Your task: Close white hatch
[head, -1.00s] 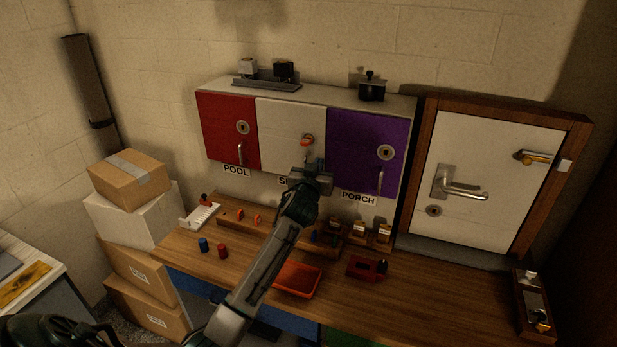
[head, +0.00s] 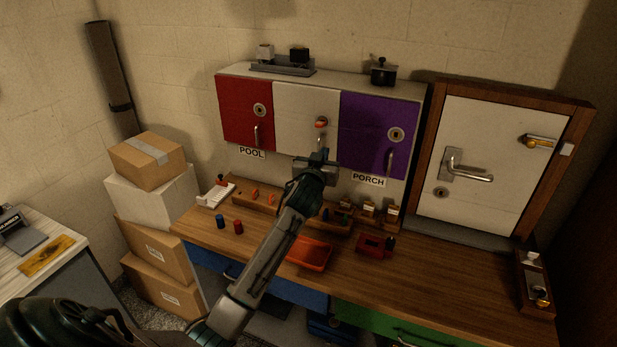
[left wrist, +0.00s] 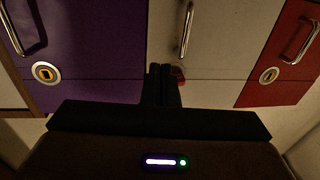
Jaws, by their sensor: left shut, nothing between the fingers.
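The white hatch (head: 297,108) is the middle door of the wall cabinet, between the red and purple doors. It looks flush with its neighbours in the head view. An orange-red key head (head: 320,122) sits at its lock. My left gripper (head: 318,158) is shut and empty, in front of the hatch's lower part. In the left wrist view the shut fingers (left wrist: 161,80) point at the white hatch (left wrist: 222,45). They partly cover the red key head (left wrist: 179,75). Contact cannot be told.
The red door (head: 243,112) and purple door (head: 378,135) flank the hatch. Below, the wooden bench (head: 440,275) carries key racks, an orange tray (head: 309,254) and a red block (head: 375,244). A framed white door (head: 500,150) stands at right. Boxes (head: 147,160) are stacked at left.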

